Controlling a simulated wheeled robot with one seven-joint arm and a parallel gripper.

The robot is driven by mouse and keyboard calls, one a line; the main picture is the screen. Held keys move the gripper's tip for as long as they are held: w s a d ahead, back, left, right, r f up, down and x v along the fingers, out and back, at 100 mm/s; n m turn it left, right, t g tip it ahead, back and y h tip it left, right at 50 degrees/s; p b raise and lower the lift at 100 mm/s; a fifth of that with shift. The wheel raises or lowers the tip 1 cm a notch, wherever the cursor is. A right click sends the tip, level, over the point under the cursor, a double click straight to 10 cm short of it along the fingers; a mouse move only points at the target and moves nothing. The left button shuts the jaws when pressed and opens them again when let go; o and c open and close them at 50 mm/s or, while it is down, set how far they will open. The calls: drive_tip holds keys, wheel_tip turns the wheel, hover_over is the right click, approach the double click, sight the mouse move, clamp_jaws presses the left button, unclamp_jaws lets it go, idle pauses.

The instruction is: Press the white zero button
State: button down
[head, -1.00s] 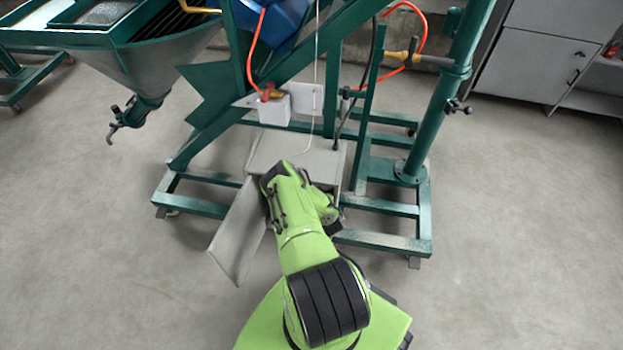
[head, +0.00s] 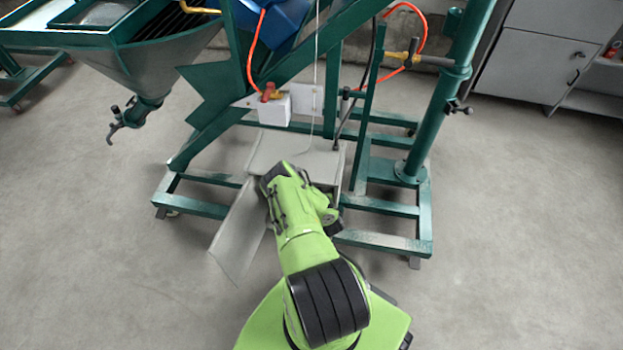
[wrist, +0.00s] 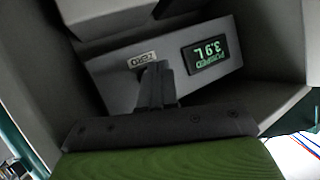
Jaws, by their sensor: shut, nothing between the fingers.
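The white zero button (wrist: 142,59) is a small pale rectangle with dark lettering, upside down in the wrist view, on a grey panel. My gripper (wrist: 156,72) is shut and empty, its dark fingertips just below and slightly right of the button in the picture. Whether they touch it I cannot tell. In the head view my green arm reaches to the grey box (head: 297,153), and the gripper and button are hidden there.
A dark display (wrist: 205,50) with green digits, apparently 3.9 L, sits right of the button. Grey walls enclose the panel closely. A green frame (head: 385,240) stands around the box. The floor to the right is clear.

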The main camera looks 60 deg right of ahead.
drive_tip(key=shift+d, duration=0.15)
idle(0.6)
drive_tip(key=shift+w+d, duration=0.2)
drive_tip(key=shift+d, duration=0.05)
drive_tip(key=shift+w+d+r+b, duration=0.25)
drive_tip(key=shift+d+r+b, duration=0.05)
drive_tip(key=shift+d, duration=0.4)
idle(1.0)
drive_tip(key=s+a+p, duration=0.3)
drive_tip(key=a, duration=0.3)
drive_tip(key=shift+s+f+p, duration=0.15)
drive_tip(key=shift+f+p, duration=0.15)
drive_tip(key=shift+p, duration=0.05)
idle(0.4)
idle(0.7)
